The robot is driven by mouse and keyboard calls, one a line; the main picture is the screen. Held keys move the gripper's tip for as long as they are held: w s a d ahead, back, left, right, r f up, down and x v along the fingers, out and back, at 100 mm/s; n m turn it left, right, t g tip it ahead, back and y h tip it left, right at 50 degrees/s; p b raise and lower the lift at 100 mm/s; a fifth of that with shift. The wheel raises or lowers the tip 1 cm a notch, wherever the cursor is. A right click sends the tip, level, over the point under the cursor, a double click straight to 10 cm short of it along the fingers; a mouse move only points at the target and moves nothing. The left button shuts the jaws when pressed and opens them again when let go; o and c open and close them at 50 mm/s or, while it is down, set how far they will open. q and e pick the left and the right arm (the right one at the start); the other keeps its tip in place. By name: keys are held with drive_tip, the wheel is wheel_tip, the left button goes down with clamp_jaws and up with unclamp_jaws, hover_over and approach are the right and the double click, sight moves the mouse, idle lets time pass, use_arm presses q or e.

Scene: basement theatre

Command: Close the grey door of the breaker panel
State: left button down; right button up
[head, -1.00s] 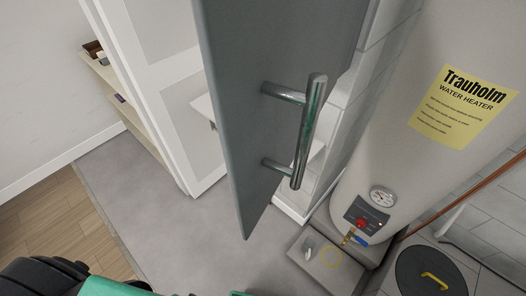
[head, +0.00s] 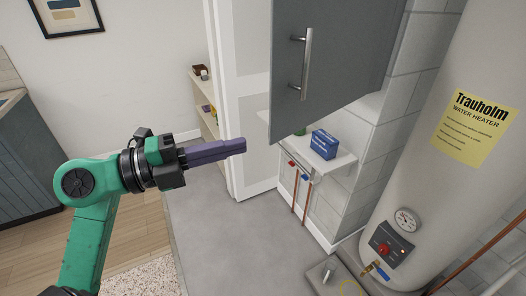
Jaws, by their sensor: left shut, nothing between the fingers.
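The grey door (head: 336,62) with a vertical metal bar handle (head: 307,64) stands at the upper middle of the head view. It appears swung out from the block wall, its lower edge above a small white shelf. The panel box behind it is hidden. My left gripper (head: 242,146) is shut and empty, with purple fingers pointing right. It is left of the door and lower than the handle, apart from both. My right gripper is not in view.
A water heater (head: 412,150) stands at the right. The white shelf (head: 337,168) holds a blue box (head: 324,144), with copper pipes (head: 300,194) below. A white door (head: 240,90) and a wooden shelf (head: 203,95) are behind my gripper. Grey floor (head: 230,245) is open.

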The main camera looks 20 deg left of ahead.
use_arm(q)
drive_tip(key=w+a+p+x, duration=0.1)
drive_tip(key=p+x, duration=0.4)
drive_tip(key=x, duration=0.5)
drive_tip(key=shift+w+a+f+p, duration=0.15)
drive_tip(key=shift+w+a+f, duration=0.05)
drive_tip(key=shift+w+a, duration=0.65)
drive_tip(key=shift+w+a+f+p, duration=0.2)
drive_tip(key=shift+w+a, duration=0.45)
drive_tip(key=shift+a, duration=0.45)
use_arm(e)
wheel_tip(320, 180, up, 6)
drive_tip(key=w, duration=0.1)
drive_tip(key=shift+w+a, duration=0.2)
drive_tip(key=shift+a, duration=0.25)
